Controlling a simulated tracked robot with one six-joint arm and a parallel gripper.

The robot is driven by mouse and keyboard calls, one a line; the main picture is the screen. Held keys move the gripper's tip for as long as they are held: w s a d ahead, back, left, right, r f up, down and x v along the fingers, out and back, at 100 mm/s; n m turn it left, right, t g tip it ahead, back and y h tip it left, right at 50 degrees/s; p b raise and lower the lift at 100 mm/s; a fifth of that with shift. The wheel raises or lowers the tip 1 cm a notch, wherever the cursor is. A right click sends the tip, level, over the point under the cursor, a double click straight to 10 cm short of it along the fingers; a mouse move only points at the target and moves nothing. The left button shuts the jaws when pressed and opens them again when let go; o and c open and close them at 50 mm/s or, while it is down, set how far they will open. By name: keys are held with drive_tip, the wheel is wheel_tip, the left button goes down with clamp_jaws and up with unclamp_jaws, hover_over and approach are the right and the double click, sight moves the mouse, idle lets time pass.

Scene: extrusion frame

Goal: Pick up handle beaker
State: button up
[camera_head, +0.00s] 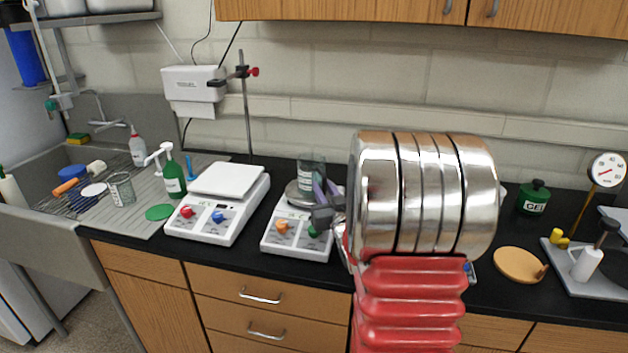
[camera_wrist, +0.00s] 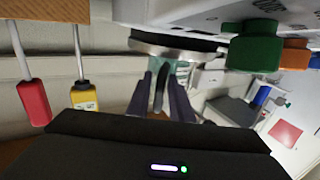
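A clear glass beaker (camera_head: 312,166) with a pale label stands on the round metal plate of a white hot plate (camera_head: 277,246). In the wrist view, the beaker (camera_wrist: 183,72) is partly hidden behind my purple-grey fingers, and a dark curved piece between them looks like its handle (camera_wrist: 160,87). My gripper (camera_wrist: 164,100) is open, with one finger on each side of that piece and visible gaps. In the head view, my gripper (camera_head: 326,190) is at the beaker's front right side. My arm hides part of the hot plate; contact cannot be told.
A white balance (camera_head: 222,205) with red and blue knobs stands left of the hot plate. A metal stand (camera_head: 246,110) rises behind it. The sink area (camera_head: 55,190) at left holds bottles and another glass beaker (camera_head: 121,189). A tan disc (camera_head: 519,265) lies at right.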

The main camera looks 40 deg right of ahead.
drive_tip(key=shift+c, duration=0.6)
clamp_jaws()
drive_tip(key=shift+r, duration=0.25)
drive_tip(key=shift+r, duration=4.75)
drive_tip(key=shift+c, duration=1.4)
unclamp_jaws()
clamp_jaws()
